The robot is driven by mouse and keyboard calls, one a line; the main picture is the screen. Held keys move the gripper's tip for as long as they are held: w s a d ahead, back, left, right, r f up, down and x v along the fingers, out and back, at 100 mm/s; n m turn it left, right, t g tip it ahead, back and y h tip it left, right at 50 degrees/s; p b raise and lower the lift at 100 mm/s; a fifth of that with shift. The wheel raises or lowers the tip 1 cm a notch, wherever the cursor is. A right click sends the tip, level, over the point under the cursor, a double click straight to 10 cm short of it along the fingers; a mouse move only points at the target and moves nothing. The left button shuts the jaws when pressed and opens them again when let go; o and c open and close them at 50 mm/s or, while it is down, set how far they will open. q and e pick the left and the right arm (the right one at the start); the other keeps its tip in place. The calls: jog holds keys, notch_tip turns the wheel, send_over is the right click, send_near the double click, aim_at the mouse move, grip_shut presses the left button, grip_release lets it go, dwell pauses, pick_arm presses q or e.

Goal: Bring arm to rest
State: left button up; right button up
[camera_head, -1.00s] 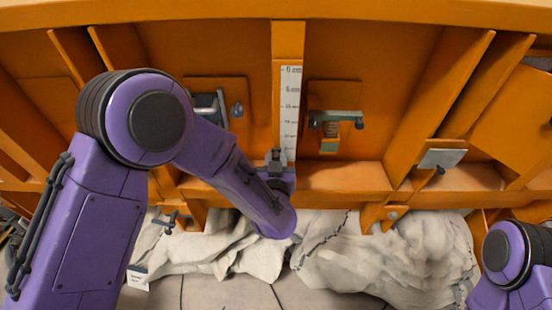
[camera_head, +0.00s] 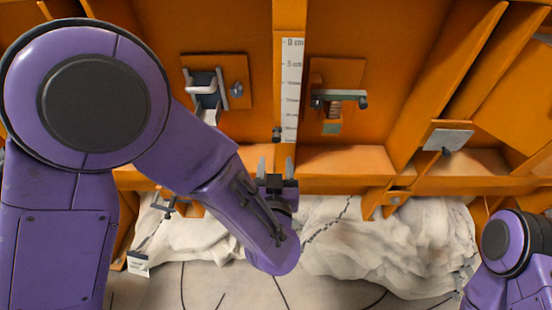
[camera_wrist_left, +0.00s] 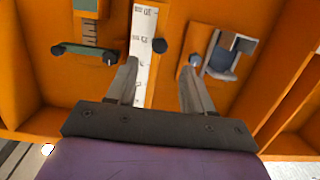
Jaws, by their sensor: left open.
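My left arm comes in from the left in the head view and bends down toward the middle. My left gripper (camera_head: 276,168) is open and empty, in front of the orange sandbed wall and just below the white scale strip (camera_head: 290,90). In the left wrist view the two fingers (camera_wrist_left: 158,85) stand wide apart, with the scale strip (camera_wrist_left: 143,45) and a dark knob behind them. Part of my right arm (camera_head: 510,260) shows at the lower right edge of the head view. Its gripper is out of view.
A grey latch (camera_head: 206,90) sits left of the scale and a green-grey clamp lever (camera_head: 340,97) sits right of it. A grey plate (camera_head: 447,139) is on the right ribs. Crumpled pale cloth (camera_head: 400,245) lies below the orange wall (camera_head: 340,165), above a tiled floor.

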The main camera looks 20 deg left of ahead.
dwell(0.4)
pick_arm(q)
jog(key=s+a+f+n+g+h+b, duration=0.1)
jog(key=s+a+f+g, duration=0.1)
jog(key=f, duration=0.6)
jog(key=s+a+f+n+g+h, duration=0.1)
jog(key=s+a+f+g, duration=0.2)
jog(key=f, duration=0.5)
jog(key=s+a+f+n+g+h+b, duration=0.1)
jog(key=s+a+f+g, duration=0.1)
jog(key=f, duration=0.6)
jog(key=s+a+f+g, duration=0.3)
jog(key=s+f, duration=0.4)
jog(key=s, duration=0.3)
jog(key=s+a+f+g+y+b, duration=0.1)
jog(key=s+a+f+g, duration=0.3)
jog(key=s, duration=0.7)
notch_tip(320, 180, down, 4)
jog(key=shift+a+r+n, duration=0.1)
jog(key=shift+a+n, duration=0.2)
jog(key=shift+a, duration=0.7)
